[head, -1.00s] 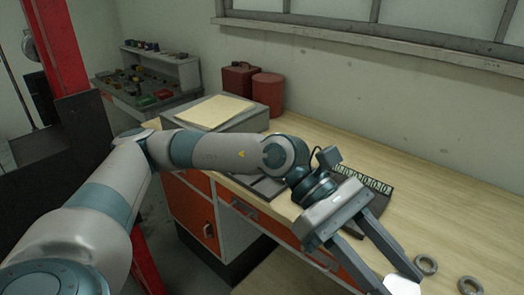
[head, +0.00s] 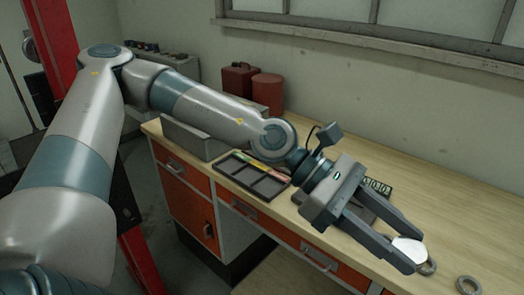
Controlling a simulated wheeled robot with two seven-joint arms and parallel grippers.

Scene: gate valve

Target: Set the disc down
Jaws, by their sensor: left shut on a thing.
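My left gripper (head: 413,252) is in the head view at the lower right, over the wooden workbench (head: 450,225). Its two fingers are shut on a white disc (head: 408,247), which shows between the fingertips. Part of the disc is hidden by the fingers. The disc overlaps the edge of a grey ring (head: 427,268) in the picture; I cannot tell how high the disc is above the bench. My right gripper is not in view.
A second grey ring (head: 468,285) lies to the right. A dark compartment tray (head: 252,176) lies left of the gripper near the front edge. A dark rack with marked squares (head: 379,187) is partly hidden behind the gripper. Red containers (head: 267,90) stand behind. The bench's right side is mostly clear.

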